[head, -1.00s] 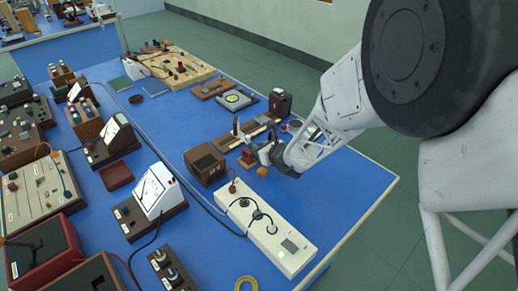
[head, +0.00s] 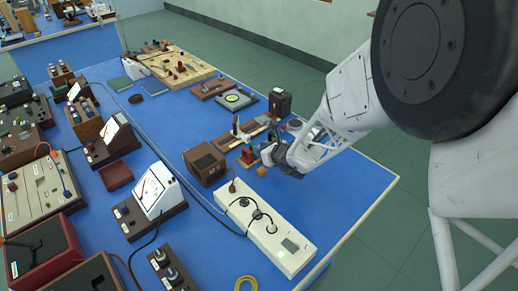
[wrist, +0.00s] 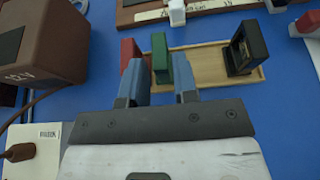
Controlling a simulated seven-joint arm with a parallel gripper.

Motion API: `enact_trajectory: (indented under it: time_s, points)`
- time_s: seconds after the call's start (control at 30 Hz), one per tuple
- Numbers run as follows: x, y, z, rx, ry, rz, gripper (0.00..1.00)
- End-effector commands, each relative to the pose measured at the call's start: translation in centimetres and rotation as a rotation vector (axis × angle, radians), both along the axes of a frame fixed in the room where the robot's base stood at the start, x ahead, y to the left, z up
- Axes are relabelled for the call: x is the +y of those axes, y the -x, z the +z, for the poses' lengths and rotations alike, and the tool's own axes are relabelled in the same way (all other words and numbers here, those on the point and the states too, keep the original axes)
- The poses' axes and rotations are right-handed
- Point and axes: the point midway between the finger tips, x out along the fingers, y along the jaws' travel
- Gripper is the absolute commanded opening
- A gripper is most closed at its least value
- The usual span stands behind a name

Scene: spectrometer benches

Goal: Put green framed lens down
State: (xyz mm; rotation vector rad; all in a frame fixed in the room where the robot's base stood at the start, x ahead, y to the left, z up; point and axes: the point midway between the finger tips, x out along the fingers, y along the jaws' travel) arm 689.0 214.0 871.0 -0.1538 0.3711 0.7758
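The green framed lens (wrist: 159,58) stands upright on a pale wooden tray (wrist: 207,66) in the wrist view. It stands between a red framed piece (wrist: 130,52) at left and a black framed piece (wrist: 246,50) at right. My gripper (wrist: 160,78) points at the green frame, one blue-grey finger on each side of it. The fingers look parted, with slight gaps beside the frame. In the head view my gripper (head: 268,152) is low over the bench's right part, beside the red piece (head: 247,157), and hides much of the tray.
A brown box (head: 206,163) and a long white panel (head: 264,230) stand near my gripper. A dark block (head: 280,102) and a wooden rail (head: 255,127) lie behind it. The blue bench top (head: 345,180) is clear at right.

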Motion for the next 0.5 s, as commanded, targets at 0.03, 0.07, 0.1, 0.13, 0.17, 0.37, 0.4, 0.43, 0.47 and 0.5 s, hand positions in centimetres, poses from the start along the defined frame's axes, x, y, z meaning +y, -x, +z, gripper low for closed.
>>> enact_trajectory:
  time_s: [0.03,0.07,0.1,0.13,0.17,0.37,0.4,0.43,0.47,0.5]
  points:
    - [-0.4,0.4,0.2,0.0,0.0,-0.001,0.27]
    - [-0.6,0.6,0.4,0.0,0.0,-0.001,0.27]
    - [-1.0,0.9,0.6,0.0,-0.001,-0.001,0.27]
    - [-1.2,1.2,0.7,-0.001,0.0,-0.001,0.27]
    - [-1.5,1.5,0.9,-0.001,0.0,-0.001,0.27]
    - [-3.6,3.5,2.1,-0.001,0.001,-0.002,0.27]
    - [-4.0,3.9,2.3,-0.001,0.001,-0.003,0.27]
    - [-4.3,4.2,2.5,-0.002,0.0,-0.003,0.27]
    - [-4.6,4.5,2.7,-0.001,0.001,-0.002,0.27]
    - [-5.0,4.9,2.9,-0.001,0.001,-0.002,0.27]
